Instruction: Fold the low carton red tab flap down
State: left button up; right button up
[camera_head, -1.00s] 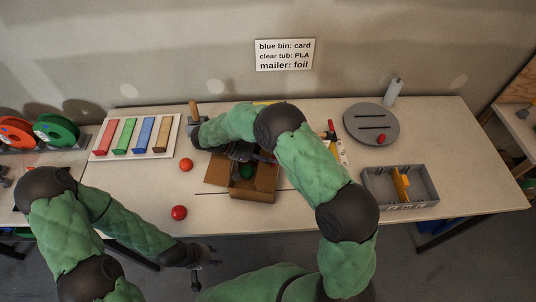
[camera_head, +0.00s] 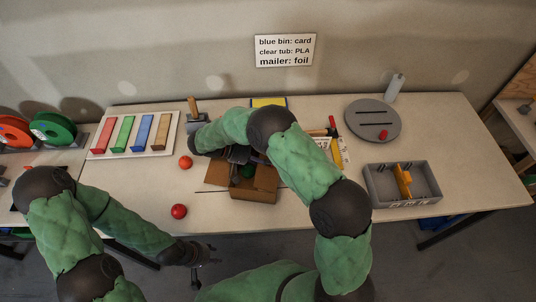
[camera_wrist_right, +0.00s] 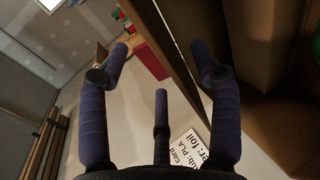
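The low brown carton (camera_head: 253,190) stands open on the table, a green ball (camera_head: 247,171) inside it. One brown flap (camera_head: 216,173) sticks out at its left. My right forearm hides the carton's far side. My right gripper (camera_head: 236,153) is over that far side, mostly hidden in the head view. In the right wrist view it (camera_wrist_right: 159,65) is spread open, with a cardboard panel (camera_wrist_right: 172,45) running between its fingers. A red piece (camera_wrist_right: 152,62) shows there beside the panel; I cannot tell if it is the tab. My left gripper (camera_head: 203,264) is open and empty off the table's front edge.
An orange ball (camera_head: 186,162) and a red ball (camera_head: 179,211) lie left of the carton. A panel of coloured bars (camera_head: 135,134) stands behind them. A grey divided tray (camera_head: 402,184) and a grey disc (camera_head: 372,121) are at right.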

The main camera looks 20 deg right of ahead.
jog(key=shift+w+r, duration=0.1)
jog(key=shift+r, duration=0.15)
jog(key=shift+w+a+r, duration=0.1)
jog(key=shift+a, duration=0.1)
jog(key=v, duration=1.1)
jog(key=shift+a, duration=0.25)
